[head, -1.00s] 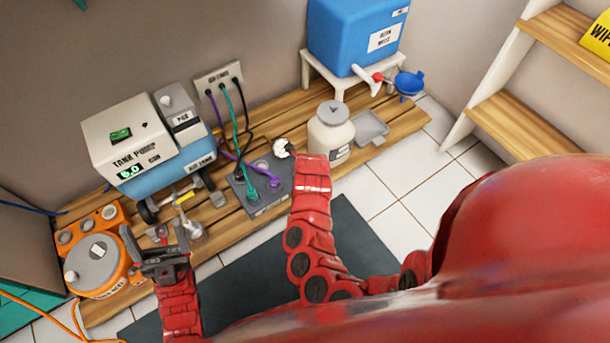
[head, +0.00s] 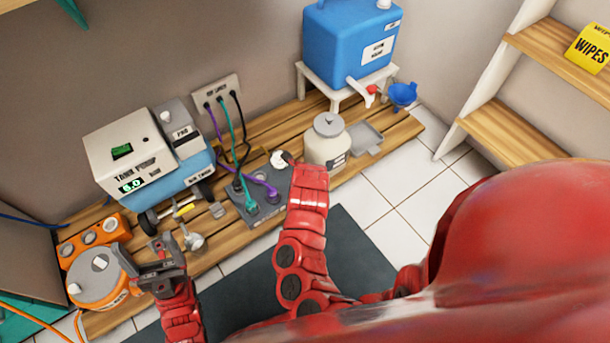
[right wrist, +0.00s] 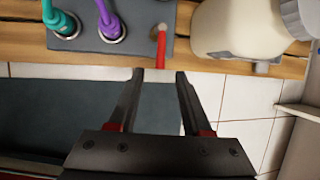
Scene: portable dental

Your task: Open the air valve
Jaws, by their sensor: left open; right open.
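The tank pump (head: 150,165), a white and blue unit, stands on the wooden pallet, with a small yellow handle (head: 184,210) low at its front. I cannot tell for sure which part is the air valve. A red lever (right wrist: 161,46) stands out from the grey box (right wrist: 130,43) in the right wrist view. My right gripper (right wrist: 158,78) is open and empty just short of this lever, whose lower end points between its fingertips. My left gripper (head: 160,262) is open beside the orange unit (head: 100,275).
Purple, green and black cables run from the wall outlet (head: 216,92) to the grey box. A cream bottle (head: 326,145) stands right of that box. A blue water container (head: 350,45) sits on a white stand. Shelves (head: 515,120) are at right.

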